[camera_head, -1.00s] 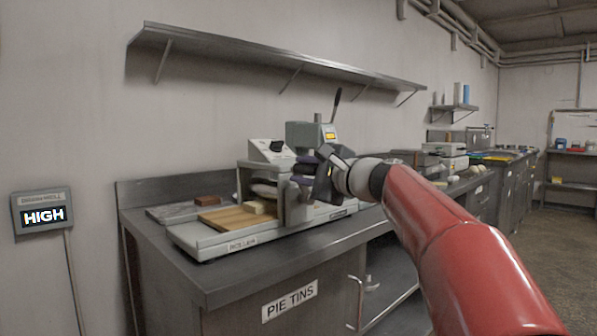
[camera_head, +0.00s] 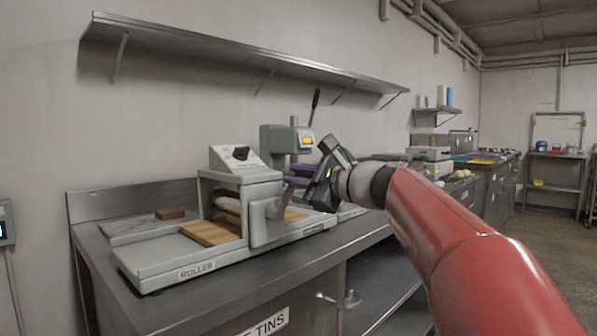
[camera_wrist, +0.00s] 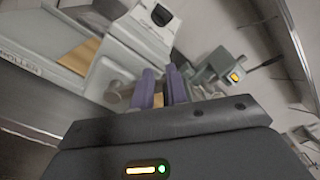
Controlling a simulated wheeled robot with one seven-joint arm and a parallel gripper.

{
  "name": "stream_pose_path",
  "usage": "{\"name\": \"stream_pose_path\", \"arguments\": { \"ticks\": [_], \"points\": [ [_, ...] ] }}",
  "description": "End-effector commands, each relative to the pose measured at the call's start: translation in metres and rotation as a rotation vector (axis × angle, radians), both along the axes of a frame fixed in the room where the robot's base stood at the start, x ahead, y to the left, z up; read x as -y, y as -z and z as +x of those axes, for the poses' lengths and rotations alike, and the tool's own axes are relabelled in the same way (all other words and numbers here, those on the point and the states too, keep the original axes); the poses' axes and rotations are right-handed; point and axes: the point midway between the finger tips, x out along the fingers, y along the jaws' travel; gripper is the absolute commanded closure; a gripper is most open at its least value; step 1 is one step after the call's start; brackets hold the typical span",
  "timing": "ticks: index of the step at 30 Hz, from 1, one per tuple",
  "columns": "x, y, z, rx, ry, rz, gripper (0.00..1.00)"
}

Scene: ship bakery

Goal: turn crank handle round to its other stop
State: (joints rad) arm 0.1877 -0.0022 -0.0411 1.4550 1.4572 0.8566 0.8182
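The dough roller (camera_head: 210,255) is a grey machine on the steel counter, with a wooden board running under its rollers. Its crank (camera_head: 262,222) is a grey arm on the near side; a light grey grip appears to stick out from it toward my gripper. My gripper (camera_head: 300,180), with dark body and purple finger pads, is just right of the crank and seems apart from it. In the wrist view the two purple fingers (camera_wrist: 162,90) stand parallel with a gap, nothing clearly held. A round crank part (camera_wrist: 119,94) shows left of them. Exact depth is unclear.
A grey press with a lever (camera_head: 285,138) stands behind the roller. A brown block (camera_head: 170,213) lies on the counter at left. A wall shelf (camera_head: 240,65) hangs above. The counter front (camera_head: 190,305) and the floor at right are clear.

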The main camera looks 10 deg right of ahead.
Motion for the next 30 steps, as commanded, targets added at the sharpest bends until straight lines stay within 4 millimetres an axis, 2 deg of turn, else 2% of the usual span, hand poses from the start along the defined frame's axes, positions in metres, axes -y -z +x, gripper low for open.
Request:
{"name": "stream_pose_path", "arguments": {
  "ticks": [1, 6, 17, 30],
  "points": [
    [-0.001, -0.001, -0.001, 0.003, -0.002, 0.0, 0.79],
    [-0.002, -0.003, -0.002, 0.006, -0.005, 0.001, 0.57],
    [0.001, -0.005, -0.007, 0.009, -0.005, 0.001, 0.57],
    [0.04, -0.004, -0.06, 0.008, -0.004, 0.0, 0.57]
  ]
}}
